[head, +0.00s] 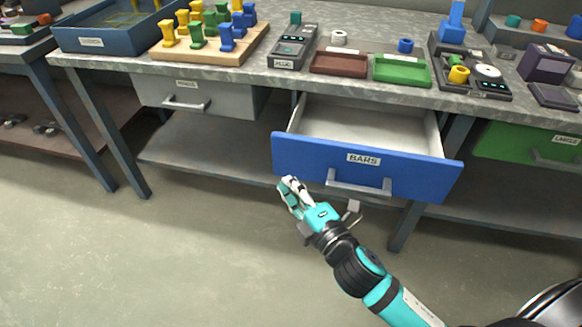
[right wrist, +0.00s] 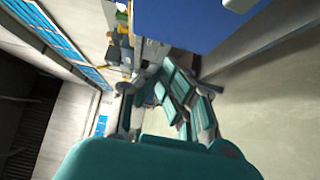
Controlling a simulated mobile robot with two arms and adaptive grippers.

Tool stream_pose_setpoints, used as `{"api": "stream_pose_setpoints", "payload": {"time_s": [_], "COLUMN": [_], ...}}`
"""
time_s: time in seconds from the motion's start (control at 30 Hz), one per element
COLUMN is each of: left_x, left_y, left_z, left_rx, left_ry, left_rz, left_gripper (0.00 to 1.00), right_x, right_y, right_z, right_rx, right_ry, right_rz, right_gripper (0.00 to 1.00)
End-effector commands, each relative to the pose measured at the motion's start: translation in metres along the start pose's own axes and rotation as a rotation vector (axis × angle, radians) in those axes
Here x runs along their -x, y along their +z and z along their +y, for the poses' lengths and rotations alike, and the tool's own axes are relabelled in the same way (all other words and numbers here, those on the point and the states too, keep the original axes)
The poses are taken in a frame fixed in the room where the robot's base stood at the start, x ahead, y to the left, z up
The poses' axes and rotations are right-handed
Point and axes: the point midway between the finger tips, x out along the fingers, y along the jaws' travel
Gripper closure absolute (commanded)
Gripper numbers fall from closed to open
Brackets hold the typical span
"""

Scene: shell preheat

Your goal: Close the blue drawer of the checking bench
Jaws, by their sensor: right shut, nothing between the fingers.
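The blue drawer (head: 300,158) of the checking bench is pulled open in the head view, with a white label reading BARS and a grey bar handle (head: 358,185) on its front. Its grey inside shows and looks empty where visible. My right gripper (head: 288,184) is shut and empty, in front of the drawer's lower left part, left of the handle. I cannot tell whether it touches the front. In the right wrist view the blue drawer front (right wrist: 190,20) fills the top, beyond the fingers (right wrist: 155,90). My left gripper is not in view.
A closed grey drawer (head: 225,98) is to the left under the benchtop, and a green drawer (head: 530,145) to the right. The benchtop holds a brown tray (head: 339,74), a green tray (head: 402,82) and a wooden peg board (head: 195,55). The floor in front is clear.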

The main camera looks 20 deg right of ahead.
Motion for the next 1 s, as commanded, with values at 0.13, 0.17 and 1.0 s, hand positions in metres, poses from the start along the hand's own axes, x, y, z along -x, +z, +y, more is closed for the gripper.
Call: {"api": "stream_pose_setpoints", "payload": {"time_s": [0.13,0.17,1.0], "left_x": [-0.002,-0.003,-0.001], "left_y": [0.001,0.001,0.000], "left_z": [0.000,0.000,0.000], "left_rx": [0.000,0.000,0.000], "left_ry": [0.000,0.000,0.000], "left_rz": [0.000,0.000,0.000], "left_gripper": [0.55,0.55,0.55], "right_x": [-0.026,-0.029,-0.053], "right_y": [0.007,0.011,0.036], "right_z": [-0.001,-0.001,0.001], "right_rx": [0.006,0.004,0.001], "right_ry": [0.002,0.001,-0.002], "right_rz": [-0.001,0.000,-0.001], "right_gripper": [1.00,1.00,1.00]}}
